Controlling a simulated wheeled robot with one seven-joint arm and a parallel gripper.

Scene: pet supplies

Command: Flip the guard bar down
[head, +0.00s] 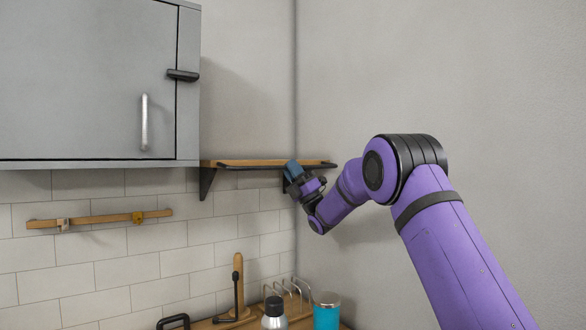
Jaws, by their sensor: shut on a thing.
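A wooden wall shelf (210,163) on black brackets sits in the corner, right of the grey cabinet. A thin dark guard bar (250,166) runs along the shelf's front, close to the board's level in this view. My gripper (292,169) is at the bar's right part, shut on it. The gripper hides that stretch of bar and some of the shelf behind. The fingertips are small here, so their exact hold is hard to see.
The grey cabinet (85,80) hangs at upper left. A wooden rail (100,218) with small hooks is on the tiled wall. Below stand a wooden post (238,280), a wire rack (290,287), a silver bottle (274,313) and a blue canister (327,315). The right wall is bare.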

